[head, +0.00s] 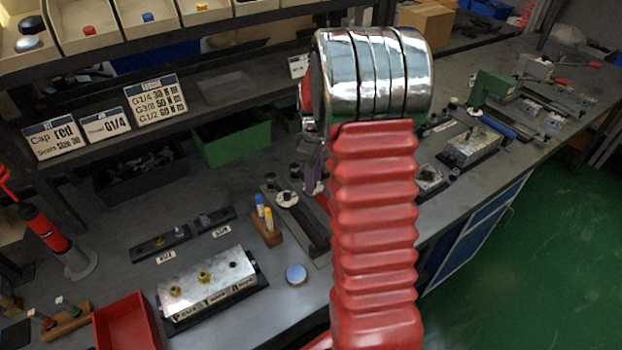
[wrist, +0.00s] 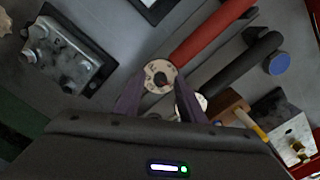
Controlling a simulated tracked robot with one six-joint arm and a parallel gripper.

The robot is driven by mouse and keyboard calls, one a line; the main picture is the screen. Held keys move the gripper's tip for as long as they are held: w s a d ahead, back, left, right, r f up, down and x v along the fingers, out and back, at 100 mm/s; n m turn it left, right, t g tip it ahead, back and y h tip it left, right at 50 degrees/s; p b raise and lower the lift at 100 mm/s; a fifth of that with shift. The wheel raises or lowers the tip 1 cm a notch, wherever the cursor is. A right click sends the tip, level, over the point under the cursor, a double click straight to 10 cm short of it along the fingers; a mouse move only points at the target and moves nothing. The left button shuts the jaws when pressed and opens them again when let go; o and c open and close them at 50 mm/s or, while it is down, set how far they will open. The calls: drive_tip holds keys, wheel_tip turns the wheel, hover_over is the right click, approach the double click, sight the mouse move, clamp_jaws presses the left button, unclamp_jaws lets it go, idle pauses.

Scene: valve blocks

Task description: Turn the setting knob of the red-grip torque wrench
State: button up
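The red-grip torque wrench shows in the wrist view, its red grip (wrist: 212,34) running to the upper right. In the head view only part of my gripper (head: 313,180) shows beside my red arm, which largely hides the red-grip wrench. A black-grip wrench (wrist: 243,72) lies beside it, with its pale end (head: 287,199) clear in the head view.
A wooden holder (head: 268,234) with blue and yellow tubes and a blue disc (head: 296,274) are near the wrenches. A valve block (head: 208,284) is at front left. Another metal block (wrist: 66,56) is left in the wrist view. A shelf with green bin (head: 233,145) stands behind.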

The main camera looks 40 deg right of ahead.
drive_tip(key=shift+c, duration=0.4)
clamp_jaws()
drive_tip(key=shift+a, duration=0.25)
drive_tip(key=shift+d, duration=0.25)
